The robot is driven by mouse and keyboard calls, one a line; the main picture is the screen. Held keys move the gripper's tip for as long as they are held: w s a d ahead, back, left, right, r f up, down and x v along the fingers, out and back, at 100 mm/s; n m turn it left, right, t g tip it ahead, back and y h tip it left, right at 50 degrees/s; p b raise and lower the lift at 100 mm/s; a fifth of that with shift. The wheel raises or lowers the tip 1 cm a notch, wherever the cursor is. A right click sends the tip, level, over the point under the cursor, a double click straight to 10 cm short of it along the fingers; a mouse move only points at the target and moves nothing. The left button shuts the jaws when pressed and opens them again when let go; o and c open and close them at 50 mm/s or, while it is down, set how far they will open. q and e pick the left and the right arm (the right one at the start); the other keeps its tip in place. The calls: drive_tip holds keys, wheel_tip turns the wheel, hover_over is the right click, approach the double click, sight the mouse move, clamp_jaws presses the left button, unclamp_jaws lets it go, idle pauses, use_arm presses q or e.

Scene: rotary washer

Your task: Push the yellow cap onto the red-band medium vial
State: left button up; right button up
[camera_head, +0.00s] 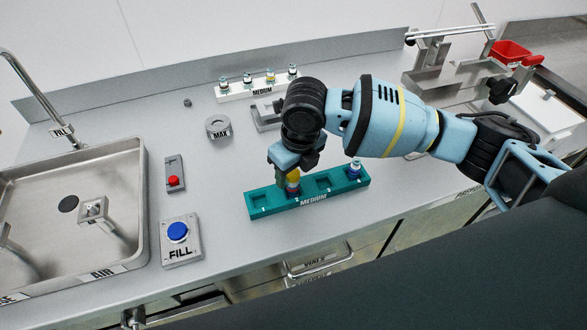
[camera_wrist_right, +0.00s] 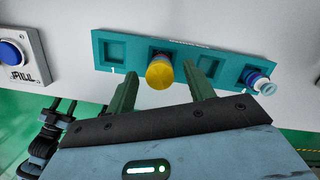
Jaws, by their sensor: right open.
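The yellow cap (camera_head: 293,175) sits at the top of the red-band medium vial (camera_head: 293,189), which stands in the second slot from the left of the teal rack (camera_head: 262,211). I cannot tell how far down the cap is seated. My right gripper (camera_head: 289,172) is above the rack and partly hides the cap. In the right wrist view the cap (camera_wrist_right: 159,73) lies between the two spread fingers of the gripper (camera_wrist_right: 161,80), with visible gaps on both sides. The vial is mostly hidden under the cap there.
A blue-and-white topped vial (camera_head: 355,168) stands in the rack's right end slot. A white rack (camera_head: 235,93) with several vials is at the back. The blue FILL button (camera_head: 178,232), a red button (camera_head: 173,181) and a sink (camera_head: 125,165) are left. Counter between is clear.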

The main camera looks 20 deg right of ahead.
drive_tip(key=r, duration=0.5)
drive_tip(key=s+r, duration=0.1)
drive_tip(key=r, duration=0.1)
drive_tip(key=shift+d+r, duration=0.25)
drive_tip(key=shift+r, duration=0.1)
drive_tip(key=shift+s+f, duration=0.1)
